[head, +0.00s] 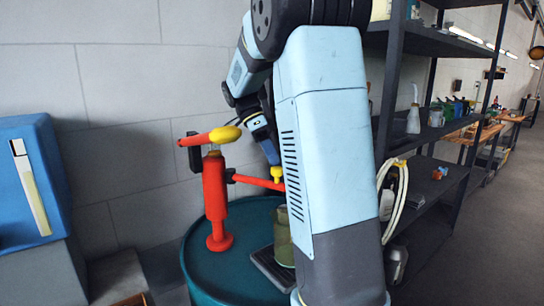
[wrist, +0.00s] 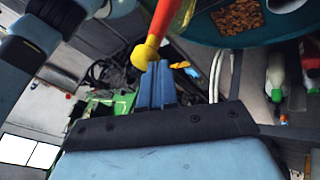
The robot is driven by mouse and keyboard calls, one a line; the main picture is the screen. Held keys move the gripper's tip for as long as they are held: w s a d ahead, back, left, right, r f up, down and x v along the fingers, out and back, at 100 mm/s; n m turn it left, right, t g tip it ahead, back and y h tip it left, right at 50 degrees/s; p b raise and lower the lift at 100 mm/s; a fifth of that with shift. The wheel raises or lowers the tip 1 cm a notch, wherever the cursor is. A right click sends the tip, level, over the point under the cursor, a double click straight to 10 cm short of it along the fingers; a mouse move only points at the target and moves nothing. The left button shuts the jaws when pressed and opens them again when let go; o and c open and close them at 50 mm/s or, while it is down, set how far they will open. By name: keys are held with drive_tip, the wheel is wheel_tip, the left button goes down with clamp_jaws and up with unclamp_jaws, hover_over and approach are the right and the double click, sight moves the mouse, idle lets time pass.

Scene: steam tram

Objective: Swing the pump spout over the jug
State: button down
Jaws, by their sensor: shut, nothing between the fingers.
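The red pump (head: 215,200) stands upright on a teal drum (head: 205,275) in the head view. Its top lever ends in a yellow grip (head: 225,134). Its red spout (head: 255,181) points right, with a yellow tip (head: 277,174). A translucent olive jug (head: 283,238) stands on a dark tray (head: 262,262), partly hidden by my arm. My gripper (head: 271,156) is shut and empty, pointing down close above the spout's yellow end. In the wrist view, its blue fingers (wrist: 158,78) are together beside a yellow knob (wrist: 143,55) on a red rod; contact is unclear.
A blue cabinet (head: 28,185) stands at the left. Dark shelving (head: 440,105) on the right holds bottles and a pale coiled hose (head: 393,200). A pale block wall (head: 110,90) is behind the drum. Open floor (head: 490,240) lies at the far right.

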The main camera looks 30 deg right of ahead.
drive_tip(key=shift+s+d+f, duration=0.15)
drive_tip(key=shift+d, duration=0.05)
drive_tip(key=v, duration=1.4)
drive_tip(key=shift+a, duration=0.15)
